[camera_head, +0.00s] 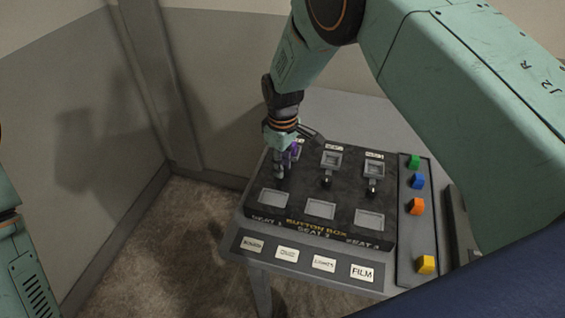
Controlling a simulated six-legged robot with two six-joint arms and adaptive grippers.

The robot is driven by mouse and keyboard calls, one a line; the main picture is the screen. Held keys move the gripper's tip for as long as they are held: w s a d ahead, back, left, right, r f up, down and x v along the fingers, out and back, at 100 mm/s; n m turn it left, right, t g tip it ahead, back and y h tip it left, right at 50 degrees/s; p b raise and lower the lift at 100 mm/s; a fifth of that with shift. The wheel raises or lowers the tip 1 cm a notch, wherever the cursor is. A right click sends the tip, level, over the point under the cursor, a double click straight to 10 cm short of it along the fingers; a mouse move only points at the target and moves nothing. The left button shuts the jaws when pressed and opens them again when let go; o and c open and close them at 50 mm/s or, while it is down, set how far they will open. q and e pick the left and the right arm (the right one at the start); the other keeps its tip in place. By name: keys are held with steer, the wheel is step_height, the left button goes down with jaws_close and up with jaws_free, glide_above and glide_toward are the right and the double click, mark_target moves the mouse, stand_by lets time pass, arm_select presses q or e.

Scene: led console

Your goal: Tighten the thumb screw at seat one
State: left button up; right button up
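The black button box (300,208) stands on a grey table, with three seats in a row. Seat one is at the left end, and my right gripper (279,170) points down over it. The gripper covers most of that seat's frame and its thumb screw, so I cannot see the screw itself or tell whether the fingers touch it. A small purple piece (294,150) shows beside the fingers. The thumb screws of seat two (326,182) and seat three (372,187) show as small dark knobs below their grey frames. My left gripper is out of view.
A strip with several white labels (362,272) runs along the front. Walls stand close behind and left.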

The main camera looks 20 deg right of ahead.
steer(key=shift+s+d+r, duration=0.1)
steer(key=shift+s+r, duration=0.05)
steer(key=shift+s, duration=0.05)
jaws_close()
steer(key=shift+w, duration=0.1)
